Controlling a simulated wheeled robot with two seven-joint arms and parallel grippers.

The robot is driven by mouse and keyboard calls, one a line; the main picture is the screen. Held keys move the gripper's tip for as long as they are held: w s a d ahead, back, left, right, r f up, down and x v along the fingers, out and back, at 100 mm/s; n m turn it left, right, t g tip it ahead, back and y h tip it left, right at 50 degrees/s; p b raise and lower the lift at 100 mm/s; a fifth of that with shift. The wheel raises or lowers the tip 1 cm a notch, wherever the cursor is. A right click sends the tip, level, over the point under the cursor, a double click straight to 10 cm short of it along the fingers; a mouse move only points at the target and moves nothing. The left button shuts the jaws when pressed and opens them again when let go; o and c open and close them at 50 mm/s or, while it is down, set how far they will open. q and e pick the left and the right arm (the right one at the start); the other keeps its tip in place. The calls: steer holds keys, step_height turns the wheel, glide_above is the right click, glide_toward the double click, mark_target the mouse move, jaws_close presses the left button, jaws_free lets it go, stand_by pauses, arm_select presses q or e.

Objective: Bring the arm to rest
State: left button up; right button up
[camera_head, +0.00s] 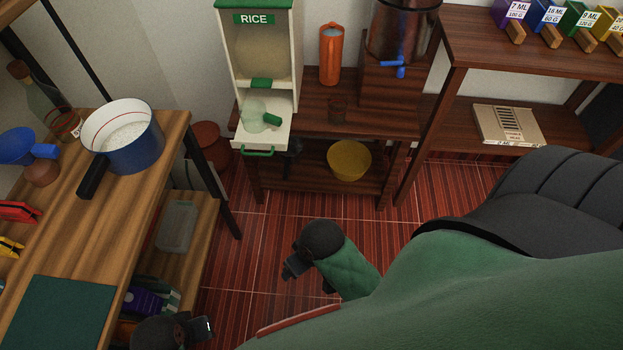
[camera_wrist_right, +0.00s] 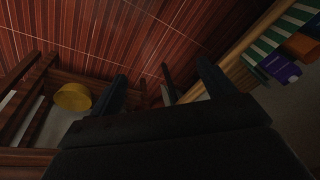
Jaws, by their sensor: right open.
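My right gripper (camera_wrist_right: 160,80) shows in the right wrist view. Its two dark fingers stand well apart, with nothing held between them, and red floor lies beyond them. In the head view a large green arm of mine fills the lower right. A dark joint of mine shows above the floor in the middle, and another dark part is at the bottom left edge.
At the left, a wooden shelf (camera_head: 176,140) holds a blue pot (camera_head: 140,150) and a green board (camera_head: 58,312). At the back are a rice dispenser (camera_head: 262,60), an orange jug (camera_head: 331,55) and a yellow bowl (camera_head: 349,159). Red floor (camera_head: 270,215) is open between.

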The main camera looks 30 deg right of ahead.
steer(key=s, duration=0.1)
steer(key=s+d, duration=0.1)
steer(key=shift+s+d+r, duration=0.1)
steer(key=shift+s+r, duration=0.15)
steer(key=shift+s, duration=0.05)
stand_by(1.1)
